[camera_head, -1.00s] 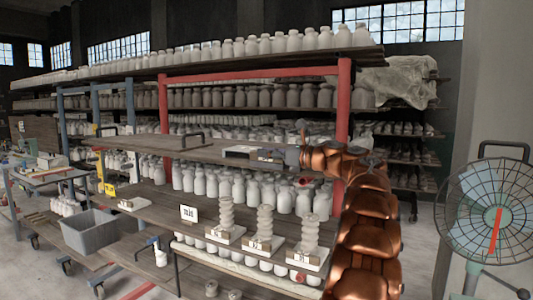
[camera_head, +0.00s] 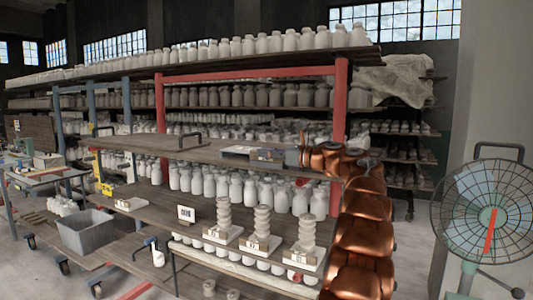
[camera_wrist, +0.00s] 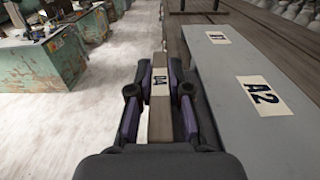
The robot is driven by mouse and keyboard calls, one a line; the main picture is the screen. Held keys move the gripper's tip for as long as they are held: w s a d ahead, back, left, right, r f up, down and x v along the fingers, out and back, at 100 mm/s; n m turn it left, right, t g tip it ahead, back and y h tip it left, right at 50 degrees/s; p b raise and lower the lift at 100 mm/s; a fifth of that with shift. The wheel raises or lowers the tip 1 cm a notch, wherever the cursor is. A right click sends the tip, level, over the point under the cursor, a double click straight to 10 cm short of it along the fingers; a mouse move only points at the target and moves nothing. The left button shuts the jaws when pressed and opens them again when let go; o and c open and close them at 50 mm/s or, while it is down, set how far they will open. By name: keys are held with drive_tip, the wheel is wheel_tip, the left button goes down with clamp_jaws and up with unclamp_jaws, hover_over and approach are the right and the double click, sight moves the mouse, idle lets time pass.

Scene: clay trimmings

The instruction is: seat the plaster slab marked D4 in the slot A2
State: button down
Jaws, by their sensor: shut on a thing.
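My gripper (camera_wrist: 159,105) is shut on the slab marked D4 (camera_wrist: 159,124), a narrow grey-brown bar with its label facing up between the two purple-padded fingers. In the wrist view a flat grey fixture (camera_wrist: 238,70) lies to the right of the slab, with labels A1 (camera_wrist: 218,38) and A2 (camera_wrist: 263,95) on its top. The slab is left of the fixture and apart from the A2 label. No slot opening shows. In the head view my gripper (camera_head: 272,155) is small and dark at the upper wooden shelf (camera_head: 190,150); the slab cannot be made out there.
The red shelf post (camera_head: 340,135) stands close to my arm. Pale jars (camera_head: 235,188) crowd the shelf below. Ribbed stacks (camera_head: 262,225) on labelled bases stand lower in front. A fan (camera_head: 488,210) is at right, a grey tub (camera_head: 85,232) at left. Floor (camera_wrist: 75,115) shows left of my gripper.

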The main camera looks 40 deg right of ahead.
drive_tip(key=shift+d, duration=0.3)
drive_tip(key=shift+r+p, duration=0.3)
drive_tip(key=shift+p, duration=0.2)
